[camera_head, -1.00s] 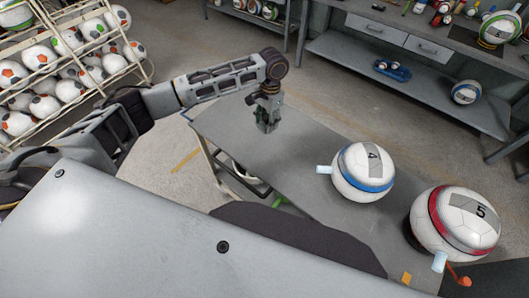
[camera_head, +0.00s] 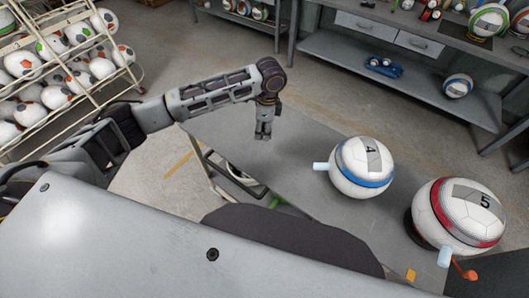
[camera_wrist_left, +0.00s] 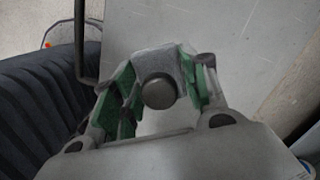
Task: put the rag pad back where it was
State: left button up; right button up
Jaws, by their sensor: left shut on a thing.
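My left gripper (camera_head: 263,132) hangs over the far left part of the grey table (camera_head: 300,170), pointing down. In the left wrist view, its green-lined fingers (camera_wrist_left: 157,95) are closed on a pale grey piece with a round grey knob (camera_wrist_left: 158,92). I take this piece to be the rag pad, but little of it shows. In the head view the held thing is too small to make out. Whether it touches the table cannot be told. My right gripper is out of view.
A blue-banded ball marked 4 (camera_head: 358,160) stands right of the gripper, and a red-banded ball marked 5 (camera_head: 452,207) farther right. A ball rack (camera_head: 60,85) is at the left. The tabletop between gripper and balls is clear.

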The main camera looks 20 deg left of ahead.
pick_arm(q)
jog(key=m, duration=0.6)
jog(key=shift+s+d+r+m+t, duration=0.1)
jog(key=shift+s+d+m+t, duration=0.2)
jog(key=shift+d, duration=0.1)
send_over(264, 151)
jog(key=shift+d+f+b, duration=0.15)
jog(key=shift+f+b, duration=0.15)
jog(key=shift+f, duration=2.8)
jog(key=shift+f, duration=1.9)
jog(key=shift+s+f, duration=0.1)
jog(key=o, duration=0.9)
